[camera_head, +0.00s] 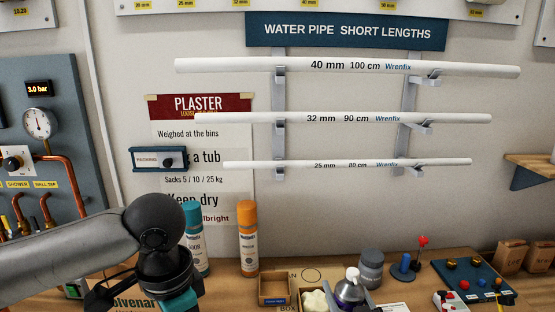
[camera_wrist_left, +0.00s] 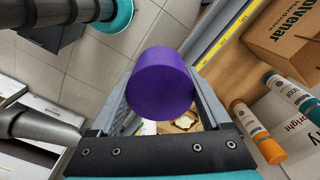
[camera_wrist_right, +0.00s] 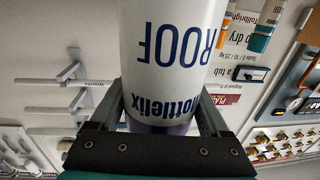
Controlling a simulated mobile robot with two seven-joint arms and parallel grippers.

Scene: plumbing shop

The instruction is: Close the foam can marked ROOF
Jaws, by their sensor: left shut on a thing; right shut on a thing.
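The foam can marked ROOF (camera_wrist_right: 170,50) fills the middle of the right wrist view, white with dark blue lettering and a purple band. In the head view its uncapped top (camera_head: 351,289) shows a pale nozzle at the bottom edge. My right gripper (camera_wrist_right: 160,108) is shut on the can. A purple cap (camera_wrist_left: 162,84) is between the fingers of my left gripper (camera_wrist_left: 165,105), which is shut on it. In the head view my left arm reaches in from the left, its fingers below the frame, and the cap is hidden there. The cap and can are apart.
A teal can (camera_head: 194,240) and an orange can (camera_head: 248,238) stand on the bench behind. A cardboard tray (camera_head: 275,288), a grey jar (camera_head: 370,268) and a blue board with knobs (camera_head: 470,280) are near the can. White pipes (camera_head: 345,118) hang on the wall.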

